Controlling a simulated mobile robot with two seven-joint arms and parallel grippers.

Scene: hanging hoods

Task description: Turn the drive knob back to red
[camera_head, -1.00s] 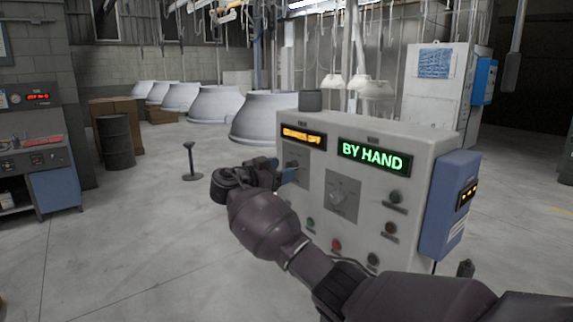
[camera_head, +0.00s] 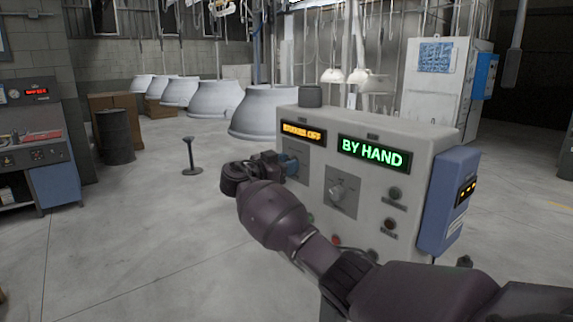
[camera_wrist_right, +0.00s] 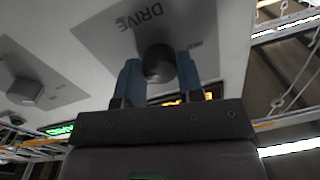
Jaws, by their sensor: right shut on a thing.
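The drive knob (camera_wrist_right: 158,58) is a dark round knob on a grey plate marked DRIVE, which appears upside down in the right wrist view. My right gripper (camera_wrist_right: 159,78) has its two blue fingers on either side of it, shut on it. In the head view the right gripper (camera_head: 290,166) is at the control box's left plate and largely hides the knob. Which mark the knob points at cannot be told. The amber display (camera_head: 302,132) above it shows text ending in OFF. My left gripper is not in view.
The grey control box (camera_head: 418,138) has a second knob (camera_head: 339,191), a green BY HAND display (camera_head: 373,154) and several push buttons. A blue box (camera_head: 440,205) is on its right side. Hanging hoods (camera_head: 262,113) and a dark drum (camera_head: 115,137) stand behind. The floor at left is mostly open.

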